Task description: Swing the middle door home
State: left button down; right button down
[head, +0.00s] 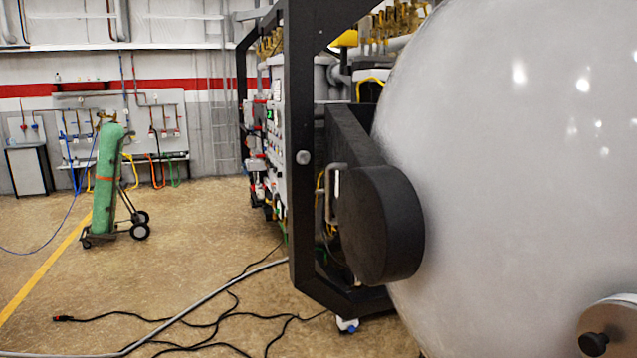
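A large pale domed surface (520,150) with a smooth, glossy face fills the right side of the head view. It looks like a furnace door or shell, and its right and top edges are cut off by the frame. A thick black round hub (385,228) sits at its left edge, joined to a black arm. A grey bar handle (331,194) shows just left of the hub. I cannot tell which part is the middle door or how far open it stands. Neither of my grippers is in view.
A black upright frame (302,210) stands left of the dome. A round metal disc with a black knob (593,344) shows at lower right. Black cables (200,322) and a grey hose (215,292) cross the floor. A green cylinder on a cart (108,180) stands left, with open floor around.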

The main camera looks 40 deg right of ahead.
aim_at(488, 184)
jog(key=i+z, duration=0.3)
jog(key=z, duration=0.15)
jog(key=i+z, duration=0.45)
jog(key=i+j+z, duration=0.15)
jog(key=z, duration=0.3)
jog(key=i+j+z, duration=0.3)
jog(key=z, duration=0.15)
jog(key=k+j+z, duration=0.2)
jog(key=z, duration=0.2)
jog(key=k+j+z, duration=0.15)
jog(key=k+z, duration=0.3)
jog(key=i, duration=0.1)
